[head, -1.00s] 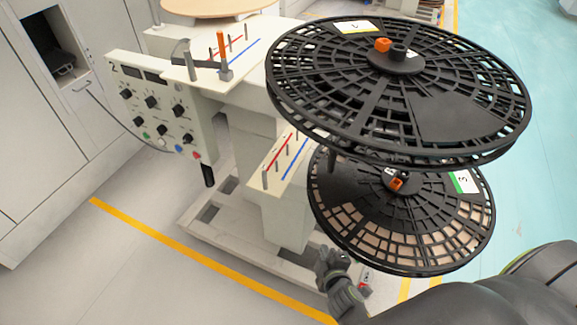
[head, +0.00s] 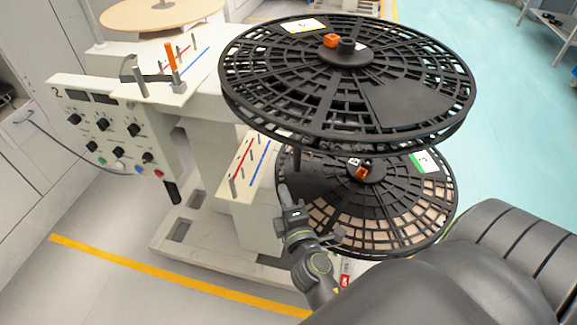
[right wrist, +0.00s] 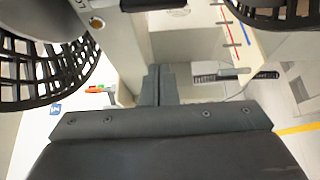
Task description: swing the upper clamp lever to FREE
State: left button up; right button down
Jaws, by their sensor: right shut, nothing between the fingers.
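The upper reel (head: 420,100) is a large black slotted disc. Its hub (head: 347,56) carries a small orange lever piece (head: 331,41) beside a black knob (head: 347,45). The lever's marking is too small to read. The lower reel (head: 400,225) sits below, partly covered by the upper one, with its own orange piece (head: 361,173). My right gripper (head: 284,190) is shut and empty at the left edge of the lower reel, below the upper reel and away from the upper lever. Its shut fingers also show in the right wrist view (right wrist: 158,72). My left gripper is out of view.
A control panel (head: 110,125) with knobs stands at the left. Pegged guide plates with red and blue lines, an upper one (head: 190,70) and a lower one (head: 240,175), sit left of the reels. In the right wrist view, a black reel (right wrist: 40,75) fills the left.

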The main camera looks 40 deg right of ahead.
aim_at(297, 159)
jog(key=p+x, duration=0.2)
jog(key=x, duration=0.8)
jog(key=s+d, duration=0.1)
jog(key=s+d+p, duration=0.1)
jog(key=d, duration=0.1)
jog(key=shift+s+d, duration=0.1)
jog(key=shift+s, duration=0.2)
jog(key=shift+w, duration=0.1)
